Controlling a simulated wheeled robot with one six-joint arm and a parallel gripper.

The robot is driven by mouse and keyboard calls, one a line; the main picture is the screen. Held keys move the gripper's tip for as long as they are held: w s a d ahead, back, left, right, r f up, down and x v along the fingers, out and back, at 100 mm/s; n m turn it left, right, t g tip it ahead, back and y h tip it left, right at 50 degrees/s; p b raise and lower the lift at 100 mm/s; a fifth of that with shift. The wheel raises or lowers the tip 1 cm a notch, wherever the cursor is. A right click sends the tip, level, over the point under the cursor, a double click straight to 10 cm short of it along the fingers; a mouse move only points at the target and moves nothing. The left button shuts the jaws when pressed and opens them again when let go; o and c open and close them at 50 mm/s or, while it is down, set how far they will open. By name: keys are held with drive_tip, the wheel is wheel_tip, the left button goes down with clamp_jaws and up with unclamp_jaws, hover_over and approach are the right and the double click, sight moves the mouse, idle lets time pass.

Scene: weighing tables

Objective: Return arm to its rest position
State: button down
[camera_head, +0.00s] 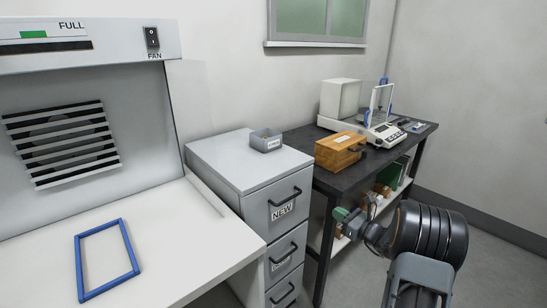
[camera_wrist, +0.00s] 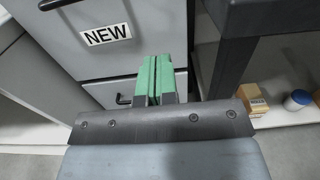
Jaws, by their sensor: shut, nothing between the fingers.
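My gripper (camera_wrist: 158,80) has green fingers and is shut with nothing between them. In the wrist view it points at the front of a grey drawer cabinet, just below the drawer labelled NEW (camera_wrist: 108,35). In the head view my gripper (camera_head: 339,214) shows small at the lower right, in front of the dark table's near side and right of the cabinet. My dark arm is bent behind it, to its right.
The grey cabinet (camera_head: 225,158) has its drawers shut and a small grey bin (camera_head: 265,141) on top. The dark table (camera_head: 300,138) bears a wooden box (camera_head: 340,152) and a balance (camera_head: 381,133). A blue frame (camera_head: 130,258) lies on the white bench at left. Open floor lies at right.

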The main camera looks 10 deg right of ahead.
drive_tip(key=s+a+f+n+g+y, duration=0.1)
drive_tip(key=s+a+f+n+g, duration=0.4)
drive_tip(key=n+g, duration=0.1)
drive_tip(key=s+a+r+n+g+h+p, duration=0.1)
drive_tip(key=s+a+r+n+g+p, duration=0.25)
drive_tip(key=s+n, duration=0.2)
drive_tip(key=s+a+r+n+g+h+p, duration=0.2)
drive_tip(key=s+a+n+g, duration=0.15)
drive_tip(key=s+n, duration=0.2)
drive_tip(key=s+a+r+n+h+p, duration=0.1)
drive_tip(key=s+r+n+h+p, duration=0.1)
drive_tip(key=r, duration=0.4)
drive_tip(key=s+a+r+n+h+p, duration=0.2)
drive_tip(key=s+r+n+p, duration=0.3)
drive_tip(key=r+n, duration=0.1)
drive_tip(key=s+a+r+n+t+h+p, duration=0.1)
drive_tip(key=s+r+n+h+p, duration=0.2)
drive_tip(key=r, duration=0.5)
drive_tip(key=shift+s+a+r+n, duration=0.15)
drive_tip(key=shift+s+r+n, duration=0.05)
drive_tip(key=shift+s+n, duration=0.55)
drive_tip(key=shift+w, duration=0.1)
